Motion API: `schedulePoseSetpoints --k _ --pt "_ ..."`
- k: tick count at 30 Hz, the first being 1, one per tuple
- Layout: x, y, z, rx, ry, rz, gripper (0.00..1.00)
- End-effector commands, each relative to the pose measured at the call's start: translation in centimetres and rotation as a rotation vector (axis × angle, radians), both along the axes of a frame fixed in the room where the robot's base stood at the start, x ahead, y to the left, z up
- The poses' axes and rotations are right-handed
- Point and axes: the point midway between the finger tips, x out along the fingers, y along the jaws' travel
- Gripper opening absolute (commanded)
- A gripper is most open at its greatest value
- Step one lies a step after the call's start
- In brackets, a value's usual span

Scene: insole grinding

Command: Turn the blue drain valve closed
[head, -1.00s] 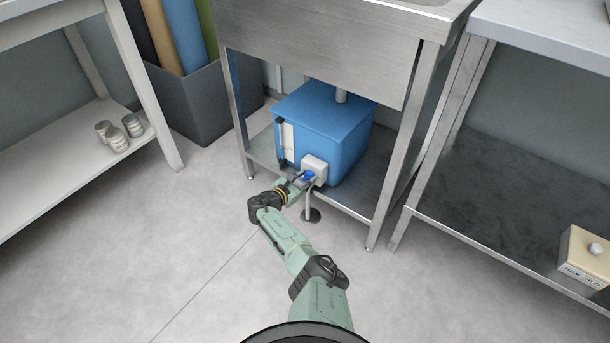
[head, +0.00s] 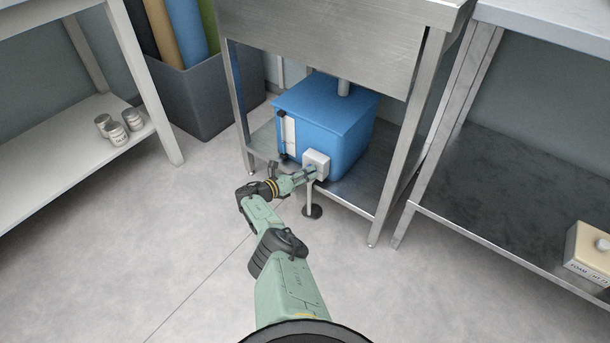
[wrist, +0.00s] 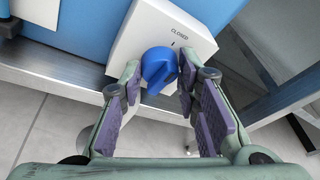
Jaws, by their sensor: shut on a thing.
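The blue drain valve (wrist: 160,68) is a round knob with a raised handle on a white housing (wrist: 150,30). The word "CLOSED" and a small mark are printed above the knob. In the head view the white housing (head: 316,160) sits on the front of a blue tank (head: 335,115) under a steel sink. My gripper (wrist: 160,82) has its fingertips on both sides of the knob and is shut on it. In the head view my gripper (head: 309,175) reaches the housing from the lower left and hides the knob.
The tank stands on the sink's lower steel shelf (head: 350,200), with a frame leg (head: 395,165) to its right. A drain pipe (head: 308,198) drops below the housing to the floor. The floor (head: 130,250) at left is clear.

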Motion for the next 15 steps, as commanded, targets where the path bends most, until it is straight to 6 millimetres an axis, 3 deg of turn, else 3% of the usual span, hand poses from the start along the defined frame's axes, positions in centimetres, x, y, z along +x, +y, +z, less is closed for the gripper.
schedulePoseSetpoints --k 15 --pt "0.13 -0.06 0.04 -0.043 0.03 0.001 0.02"
